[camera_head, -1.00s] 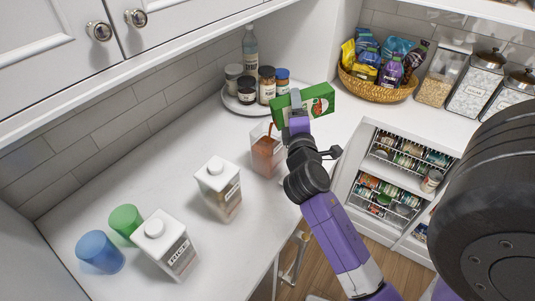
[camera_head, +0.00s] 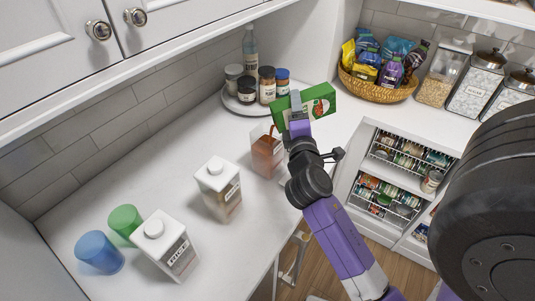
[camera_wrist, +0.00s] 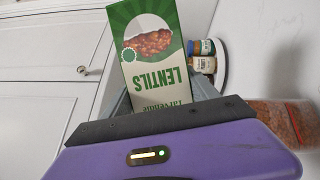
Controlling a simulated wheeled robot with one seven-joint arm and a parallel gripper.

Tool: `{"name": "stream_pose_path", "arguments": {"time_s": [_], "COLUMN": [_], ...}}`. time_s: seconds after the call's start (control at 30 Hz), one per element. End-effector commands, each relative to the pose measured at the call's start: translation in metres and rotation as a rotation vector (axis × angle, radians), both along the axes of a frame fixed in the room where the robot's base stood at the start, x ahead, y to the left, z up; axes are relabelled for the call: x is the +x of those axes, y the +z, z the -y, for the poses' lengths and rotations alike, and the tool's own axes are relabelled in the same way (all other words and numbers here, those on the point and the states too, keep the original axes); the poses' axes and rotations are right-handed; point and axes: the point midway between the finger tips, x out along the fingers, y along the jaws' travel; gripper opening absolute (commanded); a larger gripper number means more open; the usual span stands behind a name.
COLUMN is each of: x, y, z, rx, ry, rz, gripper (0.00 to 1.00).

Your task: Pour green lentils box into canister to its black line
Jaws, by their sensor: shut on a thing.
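The green lentils box (camera_head: 318,103) is held above the counter, lying on its side with its left end tilted down. In the wrist view its front (camera_wrist: 150,55) reads LENTILS, upside down. My gripper (camera_head: 297,108) is shut on the box. The clear canister (camera_head: 266,152) stands upright on the counter below the box's left end. Red-brown contents fill much of it, and a thin reddish streak shows at its top. Its side also shows at the right of the wrist view (camera_wrist: 285,122). I cannot make out the black line.
Two white-capped containers (camera_head: 218,188) (camera_head: 165,245) and blue (camera_head: 100,252) and green (camera_head: 125,220) cups stand to the left. A round tray (camera_head: 238,107) with jars and a bottle is behind. A basket (camera_head: 378,88) and glass jars (camera_head: 475,85) stand at the right.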

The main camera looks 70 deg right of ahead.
Motion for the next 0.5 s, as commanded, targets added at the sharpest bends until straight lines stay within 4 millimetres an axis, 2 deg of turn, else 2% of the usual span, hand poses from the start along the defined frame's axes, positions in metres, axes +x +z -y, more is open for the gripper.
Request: {"name": "stream_pose_path", "arguments": {"time_s": [0.5], "x": [0.008], "y": [0.001], "z": [0.012], "rx": [-0.001], "ry": [0.000], "rz": [0.001], "gripper": [0.04]}}
